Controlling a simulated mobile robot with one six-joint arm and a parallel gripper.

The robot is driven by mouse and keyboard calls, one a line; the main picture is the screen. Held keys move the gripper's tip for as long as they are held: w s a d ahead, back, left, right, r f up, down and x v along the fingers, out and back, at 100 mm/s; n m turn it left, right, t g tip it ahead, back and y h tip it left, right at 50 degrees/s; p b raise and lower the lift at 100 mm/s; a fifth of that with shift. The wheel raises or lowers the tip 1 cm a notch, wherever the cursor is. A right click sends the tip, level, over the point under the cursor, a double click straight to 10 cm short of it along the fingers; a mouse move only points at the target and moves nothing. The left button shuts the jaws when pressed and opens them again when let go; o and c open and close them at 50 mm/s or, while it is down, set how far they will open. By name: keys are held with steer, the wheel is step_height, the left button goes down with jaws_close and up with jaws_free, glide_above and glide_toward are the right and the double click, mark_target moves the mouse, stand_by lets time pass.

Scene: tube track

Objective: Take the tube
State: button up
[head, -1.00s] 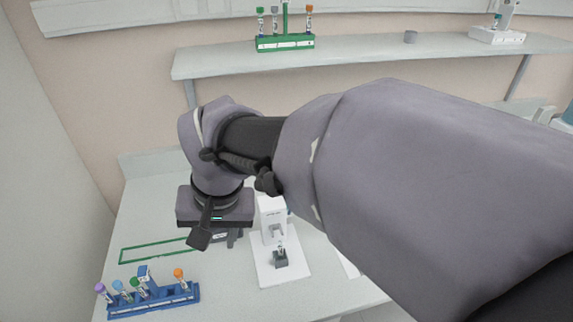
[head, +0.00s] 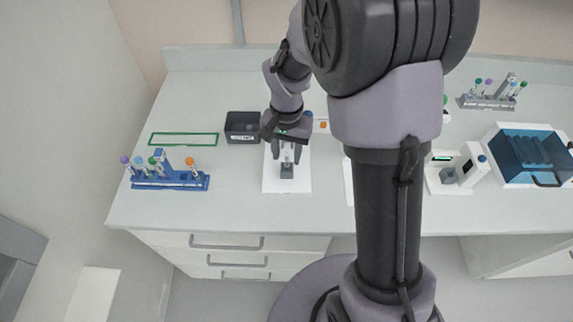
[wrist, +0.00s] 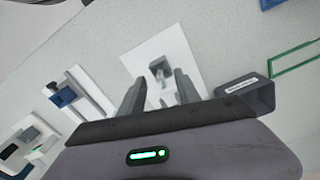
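My gripper (head: 286,158) points down in front of a small white device on a white base plate (head: 300,184). Its two fingers are apart, with open space between them in the wrist view (wrist: 159,78). A dark grey holder (head: 287,171) stands on the plate just below the fingertips. A small pale upright shape, apparently the tube (head: 287,160), shows above the holder between the fingers. The holder also shows in the wrist view (wrist: 160,67), ahead of the fingers. The tube is too small there to make out, and contact cannot be told.
A blue rack (head: 170,183) with several capped tubes stands left. A dark labelled bin (head: 242,127) and a green outlined rectangle (head: 183,139) lie behind it. Further right are a grey tube rack (head: 487,102), a white device (head: 446,180) and a blue-lidded box (head: 530,155).

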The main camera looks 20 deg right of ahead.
mark_target(287, 161)
steer(key=f, duration=0.3)
steer(key=f+b, duration=0.1)
steer(key=shift+w+f, duration=0.15)
steer(key=shift+w, duration=0.1)
steer(key=shift+c, duration=0.6)
steer(key=shift+d, duration=0.1)
jaws_close()
steer(key=shift+r, duration=0.25)
step_height(287, 161, up, 18)
steer(key=p, duration=0.5)
steer(key=shift+f, duration=0.1)
